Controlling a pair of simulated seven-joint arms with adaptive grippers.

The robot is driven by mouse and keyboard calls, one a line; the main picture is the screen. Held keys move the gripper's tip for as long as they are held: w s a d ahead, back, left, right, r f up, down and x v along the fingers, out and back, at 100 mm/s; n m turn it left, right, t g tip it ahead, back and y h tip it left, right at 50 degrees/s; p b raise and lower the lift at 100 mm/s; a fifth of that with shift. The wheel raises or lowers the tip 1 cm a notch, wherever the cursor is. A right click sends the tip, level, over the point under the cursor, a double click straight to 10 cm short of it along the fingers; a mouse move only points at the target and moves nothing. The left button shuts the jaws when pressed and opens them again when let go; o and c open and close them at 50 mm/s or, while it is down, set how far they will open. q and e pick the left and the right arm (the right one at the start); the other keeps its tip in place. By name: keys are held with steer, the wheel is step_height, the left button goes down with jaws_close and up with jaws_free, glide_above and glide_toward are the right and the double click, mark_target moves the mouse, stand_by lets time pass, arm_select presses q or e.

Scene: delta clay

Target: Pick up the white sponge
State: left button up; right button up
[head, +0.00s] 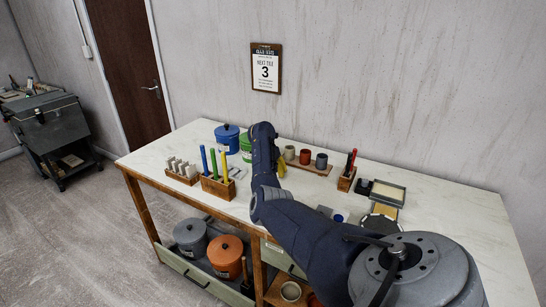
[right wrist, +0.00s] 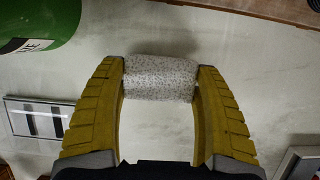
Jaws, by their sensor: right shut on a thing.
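The white speckled sponge (right wrist: 160,85) sits between the yellow fingers of my right gripper (right wrist: 160,72) in the right wrist view. The fingers press on its left and right ends. Pale tabletop shows behind it; I cannot tell whether it touches the table. In the head view my right arm reaches over the table's back half, and only a bit of the yellow right gripper (head: 281,169) shows beside the arm. The sponge is hidden there behind the arm. My left gripper is not in view.
On the white table (head: 455,220) stand a blue pot (head: 227,136), a green pot (head: 245,146), a wooden holder (head: 217,188) with coloured sticks, a board of cups (head: 305,157) and a pen block (head: 346,181). A wall (head: 400,80) rises behind.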

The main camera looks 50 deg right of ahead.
step_height(320, 180, up, 20)
steer(key=shift+f, duration=0.2)
stand_by(0.4)
